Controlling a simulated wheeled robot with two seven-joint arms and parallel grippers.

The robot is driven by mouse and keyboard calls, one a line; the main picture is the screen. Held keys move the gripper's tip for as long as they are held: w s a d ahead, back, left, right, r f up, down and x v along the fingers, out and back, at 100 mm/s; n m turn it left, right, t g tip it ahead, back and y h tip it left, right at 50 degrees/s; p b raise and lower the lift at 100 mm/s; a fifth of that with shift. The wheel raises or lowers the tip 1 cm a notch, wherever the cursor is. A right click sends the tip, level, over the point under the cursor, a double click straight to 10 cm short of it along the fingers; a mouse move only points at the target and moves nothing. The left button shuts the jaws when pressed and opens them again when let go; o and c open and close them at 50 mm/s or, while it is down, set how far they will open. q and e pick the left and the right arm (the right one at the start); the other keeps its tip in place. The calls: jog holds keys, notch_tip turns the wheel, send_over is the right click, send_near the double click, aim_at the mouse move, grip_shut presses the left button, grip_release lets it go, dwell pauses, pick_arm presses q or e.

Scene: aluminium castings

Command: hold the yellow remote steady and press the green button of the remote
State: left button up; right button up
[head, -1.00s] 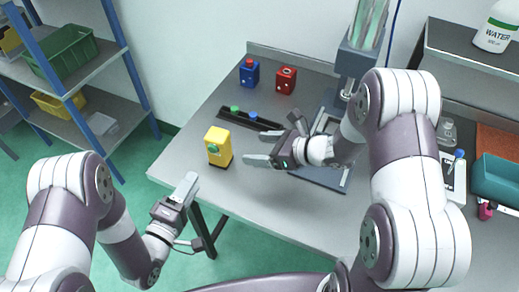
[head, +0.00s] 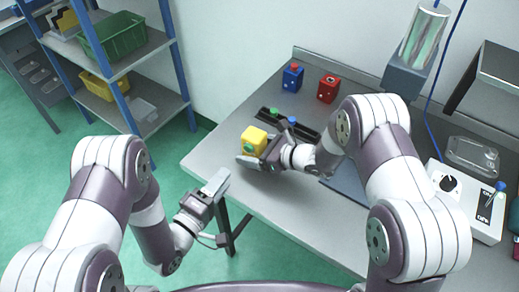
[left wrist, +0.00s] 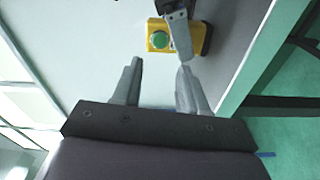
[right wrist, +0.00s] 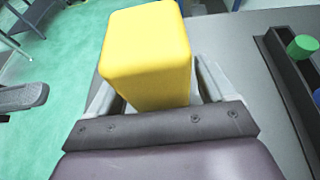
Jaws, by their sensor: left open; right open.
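The yellow remote (head: 254,139) stands upright near the left part of the table's front edge. Its round green button shows in the left wrist view (left wrist: 159,40), on the side facing my left gripper. My right gripper (head: 258,158) is open, with its fingers on either side of the remote. The remote also shows between those fingers in the right wrist view (right wrist: 148,55); whether they touch it I cannot tell. My left gripper (head: 211,186) is open and empty, off the table's front edge, apart from the remote. In the left wrist view its fingers (left wrist: 155,85) point towards the remote.
A black holder (head: 305,128) with green and blue buttons lies behind the remote. A blue box (head: 292,78) and a red box (head: 328,89) stand farther back. A white device (head: 465,205) is at right. A shelf rack (head: 130,62) stands left of the table.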

jog(key=shift+c, duration=0.3)
jog(key=c, duration=1)
pick_arm(q)
grip_shut()
pick_arm(e)
jog(key=shift+c, duration=0.4)
